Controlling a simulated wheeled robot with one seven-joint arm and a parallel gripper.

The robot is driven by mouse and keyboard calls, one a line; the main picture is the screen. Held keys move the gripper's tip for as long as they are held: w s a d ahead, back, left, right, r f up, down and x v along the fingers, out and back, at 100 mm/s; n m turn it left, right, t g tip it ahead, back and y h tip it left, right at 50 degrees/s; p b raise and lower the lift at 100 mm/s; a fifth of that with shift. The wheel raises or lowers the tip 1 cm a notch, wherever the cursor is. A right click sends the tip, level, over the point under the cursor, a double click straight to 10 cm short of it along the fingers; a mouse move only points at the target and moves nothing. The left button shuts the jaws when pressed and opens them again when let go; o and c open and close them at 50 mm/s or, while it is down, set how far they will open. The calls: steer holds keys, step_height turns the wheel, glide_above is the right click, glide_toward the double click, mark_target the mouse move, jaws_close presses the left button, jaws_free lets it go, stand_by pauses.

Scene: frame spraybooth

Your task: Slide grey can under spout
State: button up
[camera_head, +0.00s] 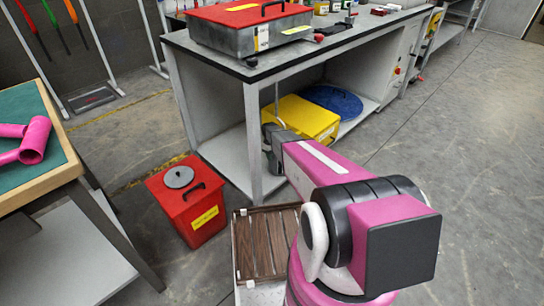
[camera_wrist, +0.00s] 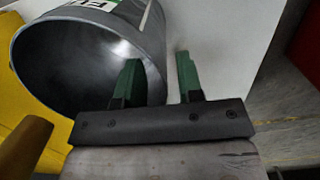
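The grey can (camera_wrist: 70,55) fills the upper left of the wrist view, its dark open mouth facing the camera. Part of a green and white label shows on its outside. My gripper (camera_wrist: 158,58) is open, its two green fingers apart. The left finger overlaps the can's mouth and the right finger is outside the rim, over a pale surface. I cannot tell whether either finger touches the can. In the head view my gripper is at the lower shelf of the workbench, mostly hidden by my arm, and the can cannot be made out. No spout is clearly identifiable.
A yellow container (camera_head: 312,116) and a blue coil (camera_head: 332,100) sit on the workbench's lower shelf. A table leg (camera_head: 253,145) stands close to my arm. Floor at right is clear.

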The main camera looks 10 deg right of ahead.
steer(key=shift+r, duration=0.1)
steer(key=r, duration=0.7)
steer(key=w+r, duration=0.1)
steer(key=r, duration=0.2)
steer(key=shift+a+r, duration=0.25)
steer(key=shift+a, duration=0.15)
steer(key=s+r+m, duration=0.2)
steer(key=s+r, duration=0.4)
steer(key=s, duration=0.4)
steer(key=s+d+r+m, duration=0.1)
steer(key=s+r+m, duration=0.1)
steer(key=s+r, duration=0.4)
steer(key=s+d+r+m+t, duration=0.1)
steer(key=s+r+m, duration=0.2)
steer(key=s, duration=1.2)
step_height(320, 180, up, 3)
steer(key=shift+s+d+r+y, duration=0.2)
steer(key=shift+s+y, duration=0.2)
